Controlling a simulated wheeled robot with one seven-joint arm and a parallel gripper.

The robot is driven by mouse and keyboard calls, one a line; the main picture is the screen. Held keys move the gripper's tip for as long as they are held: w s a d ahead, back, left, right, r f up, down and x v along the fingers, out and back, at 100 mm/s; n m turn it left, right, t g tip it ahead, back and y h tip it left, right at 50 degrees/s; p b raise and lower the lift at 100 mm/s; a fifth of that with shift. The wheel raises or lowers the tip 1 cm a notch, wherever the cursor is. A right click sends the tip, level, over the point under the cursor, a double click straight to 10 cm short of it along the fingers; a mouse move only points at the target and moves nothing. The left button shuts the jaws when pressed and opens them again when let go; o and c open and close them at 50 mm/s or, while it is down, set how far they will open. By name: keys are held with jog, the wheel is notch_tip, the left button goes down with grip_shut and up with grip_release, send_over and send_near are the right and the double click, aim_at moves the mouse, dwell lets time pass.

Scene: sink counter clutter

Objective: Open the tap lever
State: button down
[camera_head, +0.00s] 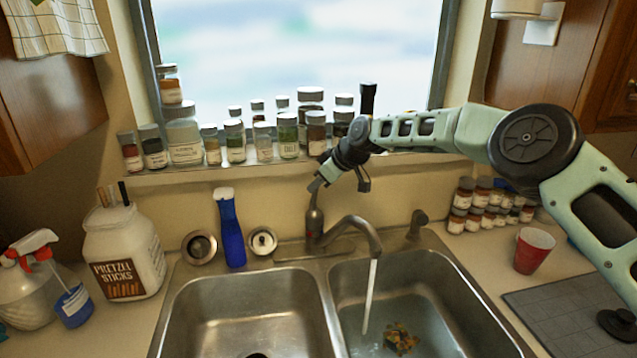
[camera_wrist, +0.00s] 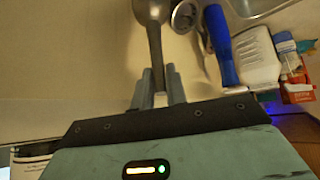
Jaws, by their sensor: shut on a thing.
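The metal tap (camera_head: 314,222) stands behind the double sink, its spout (camera_head: 355,228) curving over the right basin. A pale stream of water (camera_head: 368,295) runs from the spout into that basin. My gripper (camera_head: 322,180) reaches in from the right and is at the top of the tap, where the lever is. In the wrist view my gripper (camera_wrist: 160,85) has its two fingers closed on the narrow end of the grey metal lever (camera_wrist: 153,35). In the head view the gripper hides most of the lever.
Several jars (camera_head: 184,135) line the windowsill behind my arm. A blue bottle (camera_head: 232,235) stands left of the tap. A red cup (camera_head: 533,250) and small jars (camera_head: 480,205) are on the right counter. A pretzel jar (camera_head: 122,250) and spray bottles (camera_head: 35,290) are left.

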jog(key=shift+f, duration=0.1)
jog(key=c, duration=1.4)
grip_release()
jog(key=b+v, duration=0.6)
jog(key=v, duration=1.1)
jog(key=shift+b, duration=0.3)
jog(key=shift+s, duration=0.1)
